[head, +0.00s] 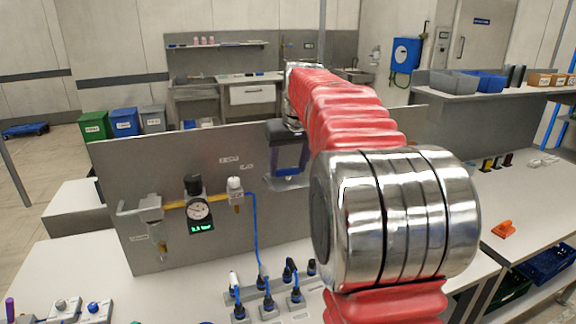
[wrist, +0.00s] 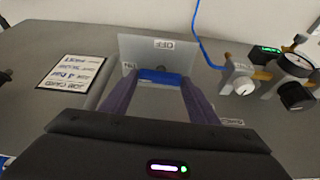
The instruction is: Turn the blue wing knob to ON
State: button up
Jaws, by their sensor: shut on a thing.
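The blue wing knob (wrist: 158,76) sits on a pale grey plate (wrist: 128,47) in the wrist view. Its bar lies crosswise between my two fingers. The plate has an OFF label (wrist: 163,43) above the knob and an ON label (wrist: 128,65) to its left, both upside down. My gripper (wrist: 158,82) is shut on the knob, with a fingertip at each end of the bar.
A job card (wrist: 73,77) is on the panel. A gauge (head: 200,210) with a green display and a white-topped fitting (head: 235,186) with a blue hose are left of my gripper in the head view. Several plugs (head: 266,295) stand on the bench below.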

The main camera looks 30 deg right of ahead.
dwell(0.4)
jog(key=o, duration=1)
jog(key=shift+o, duration=0.2)
jog(key=shift+r, duration=0.1)
jog(key=v, duration=1.3)
jog(key=shift+s+r, duration=0.2)
jog(key=shift+s, duration=0.1)
